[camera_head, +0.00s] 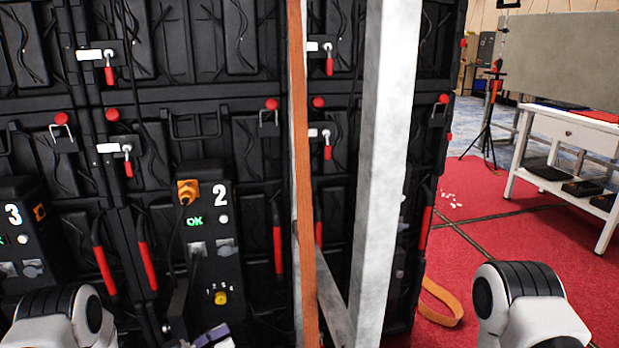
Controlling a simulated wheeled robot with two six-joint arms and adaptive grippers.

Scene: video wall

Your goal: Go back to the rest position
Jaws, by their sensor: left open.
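My left gripper (192,326) is only partly in view at the bottom edge, in front of the lower part of the black box marked 2 (226,262). It is open, and I see nothing held in it; whether it touches the box I cannot tell. A white and black link of my left arm shows at the bottom left. A similar link of my right arm shows at the bottom right, but my right gripper is out of view.
The black video wall panels (150,85) fill the left and middle. A grey upright post (384,130) and an orange-brown strip (302,180) stand in front. Box 3 (22,240) is at left. A white table (575,135) stands on red carpet (500,245) at right.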

